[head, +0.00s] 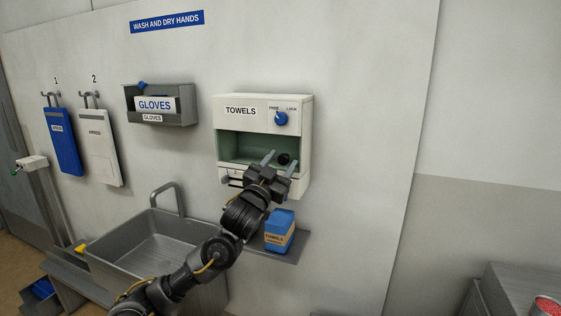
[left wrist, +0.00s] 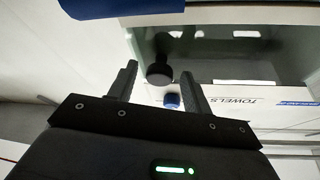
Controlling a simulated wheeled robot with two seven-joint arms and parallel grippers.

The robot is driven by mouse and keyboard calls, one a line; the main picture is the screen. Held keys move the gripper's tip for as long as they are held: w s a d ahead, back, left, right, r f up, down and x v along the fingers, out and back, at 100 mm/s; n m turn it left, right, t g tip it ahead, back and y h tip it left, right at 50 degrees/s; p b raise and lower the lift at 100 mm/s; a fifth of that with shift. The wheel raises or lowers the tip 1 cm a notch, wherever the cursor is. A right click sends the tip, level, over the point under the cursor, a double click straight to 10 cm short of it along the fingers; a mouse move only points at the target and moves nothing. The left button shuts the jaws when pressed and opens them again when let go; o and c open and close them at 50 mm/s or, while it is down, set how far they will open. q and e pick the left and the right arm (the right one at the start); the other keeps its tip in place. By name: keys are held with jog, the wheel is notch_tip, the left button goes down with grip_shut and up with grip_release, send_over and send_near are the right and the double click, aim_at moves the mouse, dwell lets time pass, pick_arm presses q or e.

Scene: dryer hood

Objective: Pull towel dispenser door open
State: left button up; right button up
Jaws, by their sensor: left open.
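The white towel dispenser (head: 240,124) hangs on the wall in the head view, with a TOWELS label and a blue FREE/LOCK knob (head: 281,118) on its upper front. Below is a green recessed-looking area. A round black knob (head: 284,158) stands out in front of it. My left gripper (head: 281,161) is open at the dispenser's lower right and hides part of it. In the left wrist view, the black knob (left wrist: 160,73) shows between the open fingertips (left wrist: 158,70); contact cannot be told. The blue knob (left wrist: 172,101) is also there. My right gripper is not in view.
A blue TOWELS pack (head: 279,230) stands on a small shelf (head: 290,249) below the dispenser, close to my left arm. A metal sink (head: 150,240) is at the lower left. A gloves box (head: 160,104) is mounted left of the dispenser. The wall to the right is bare.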

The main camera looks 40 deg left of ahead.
pick_arm(q)
jog(key=shift+c, duration=0.3)
grip_shut()
